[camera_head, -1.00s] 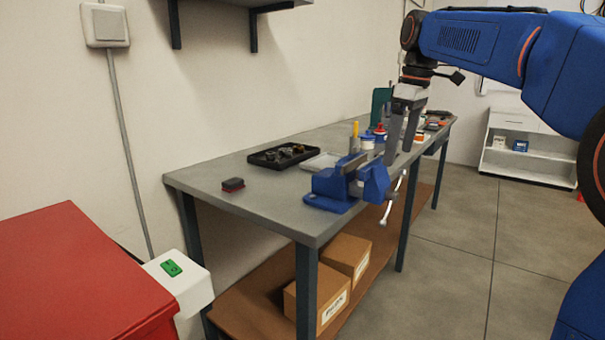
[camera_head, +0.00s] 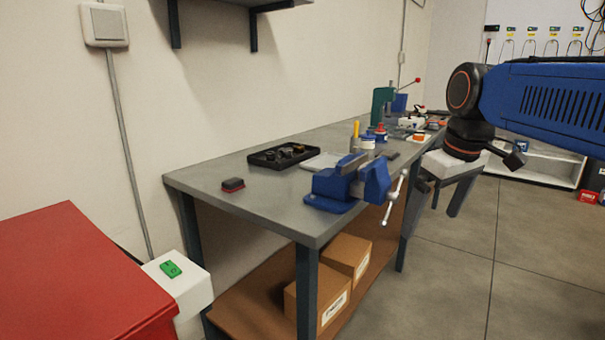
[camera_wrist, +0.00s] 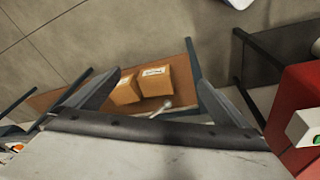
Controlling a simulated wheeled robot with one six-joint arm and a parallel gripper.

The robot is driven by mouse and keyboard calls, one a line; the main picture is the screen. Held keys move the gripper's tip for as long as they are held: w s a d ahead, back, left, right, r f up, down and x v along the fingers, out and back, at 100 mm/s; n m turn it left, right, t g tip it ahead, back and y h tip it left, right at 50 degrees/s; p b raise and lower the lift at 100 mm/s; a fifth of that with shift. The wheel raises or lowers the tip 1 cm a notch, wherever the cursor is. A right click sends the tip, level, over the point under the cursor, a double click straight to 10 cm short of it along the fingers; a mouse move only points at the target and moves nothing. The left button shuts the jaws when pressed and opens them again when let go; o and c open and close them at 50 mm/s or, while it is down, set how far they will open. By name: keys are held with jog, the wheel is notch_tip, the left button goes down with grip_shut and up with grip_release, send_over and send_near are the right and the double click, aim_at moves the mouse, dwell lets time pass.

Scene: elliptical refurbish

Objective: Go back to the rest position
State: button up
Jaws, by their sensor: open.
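My gripper (camera_head: 441,200) hangs beside the workbench (camera_head: 205,184), over the floor to the right of the vise. It points downward, with its fingers apart and nothing between them. In the wrist view my gripper's two fingers (camera_wrist: 160,80) stand wide apart. Between them that view shows the cardboard boxes on the lower shelf and the end of the vise handle, none of them held. The blue vise (camera_head: 330,188) sits on the bench's near right edge.
Cardboard boxes (camera_head: 320,300) lie on the lower shelf. A red cabinet (camera_head: 75,275) is near left. The floor at right is open.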

jog(key=s+d+f+m+t, duration=0.2)
jog(key=s+f+m, duration=0.3)
jog(key=s+f, duration=1.1)
notch_tip(320, 180, down, 3)
jog(key=shift+s+d+f+h, duration=0.1)
jog(key=shift+s+d+h, duration=0.1)
jog(key=shift+s+h, duration=0.1)
